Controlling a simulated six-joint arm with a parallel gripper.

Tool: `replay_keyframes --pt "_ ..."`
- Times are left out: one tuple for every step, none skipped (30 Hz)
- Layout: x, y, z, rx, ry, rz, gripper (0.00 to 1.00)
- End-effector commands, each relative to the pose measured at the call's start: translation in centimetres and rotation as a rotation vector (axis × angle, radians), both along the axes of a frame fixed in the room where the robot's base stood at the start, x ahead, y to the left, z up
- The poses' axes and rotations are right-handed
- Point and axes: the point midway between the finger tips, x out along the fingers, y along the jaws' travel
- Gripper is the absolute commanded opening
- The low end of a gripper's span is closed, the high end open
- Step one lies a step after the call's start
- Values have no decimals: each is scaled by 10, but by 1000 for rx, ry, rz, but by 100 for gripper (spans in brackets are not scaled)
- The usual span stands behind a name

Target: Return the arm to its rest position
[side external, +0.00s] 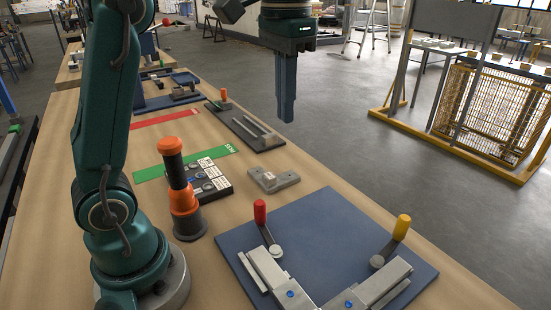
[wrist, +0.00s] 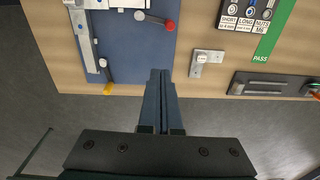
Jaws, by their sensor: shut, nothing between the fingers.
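My gripper (side external: 287,121) hangs in the air, pointing down, past the far long edge of the wooden table in the side external view. Its two long dark blue fingers lie together with nothing between them. In the wrist view the shut fingers (wrist: 160,73) reach up the picture from a dark crossbar. Their tips appear by the right edge of the blue board (wrist: 190,25), but the gripper is clear above it. My arm rises at the left of the side external view.
The blue board (side external: 325,215) carries metal clamps with a red handle (side external: 260,212) and a yellow handle (side external: 401,227). A grey metal bracket (side external: 273,180), an orange-topped post (side external: 172,165), a labelled dark box (side external: 207,181) and a green PASS strip (side external: 222,151) share the table. Open floor lies beyond.

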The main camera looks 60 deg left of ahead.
Motion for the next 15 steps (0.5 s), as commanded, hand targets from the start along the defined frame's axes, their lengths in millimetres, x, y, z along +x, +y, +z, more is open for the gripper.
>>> replay_keyframes --pt "-11 -3 5 1 -34 -5 0" --pt "-17 -4 7 1 -52 -7 0" --pt "-24 -6 8 2 -76 -10 0" --pt "-30 -8 8 2 -94 -11 0" --pt "-35 -9 8 2 -113 -13 0" --pt "-43 -11 7 2 -138 -14 0" --pt "-48 -12 6 1 -156 -14 0" --pt "-54 -13 4 0 -175 -15 0" --pt "-61 -15 1 0 -199 -15 0" --pt "-66 -16 -2 -2 -217 -16 0" --pt "-71 -17 -5 -3 -234 -16 0" --pt "-78 -18 -10 -4 -257 -17 0" --pt "-82 -19 -14 -6 -273 -18 0" --pt "-87 -20 -19 -7 -290 -17 0" --pt "-93 -21 -25 -10 -311 -15 0"
